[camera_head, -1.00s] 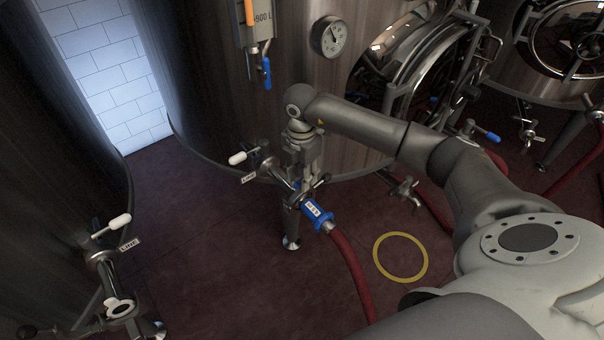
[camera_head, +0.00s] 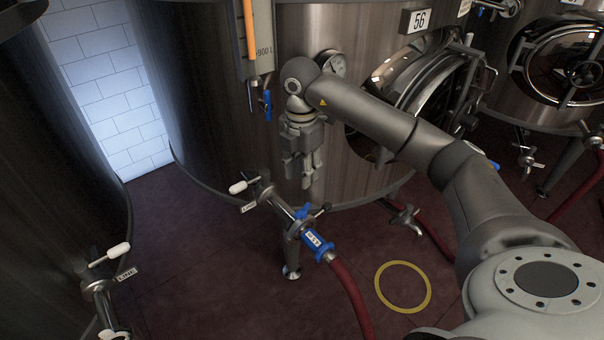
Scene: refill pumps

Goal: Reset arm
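My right gripper (camera_head: 300,178) points down in front of the large steel tank (camera_head: 215,100). Its two fingers show a gap with nothing between them. It hangs above the tank's outlet valve (camera_head: 270,192), apart from it. A blue hose coupling (camera_head: 317,243) with a small label sits at the end of that outlet, joined to a red hose (camera_head: 350,290). My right arm (camera_head: 370,105) reaches in from the right. My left gripper is not in view.
A second tank (camera_head: 60,150) stands at the left with a white-handled LINE valve (camera_head: 105,265). A gauge (camera_head: 331,63) and a blue-handled valve (camera_head: 266,104) are on the middle tank near my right wrist. A yellow floor ring (camera_head: 403,287) lies on open floor.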

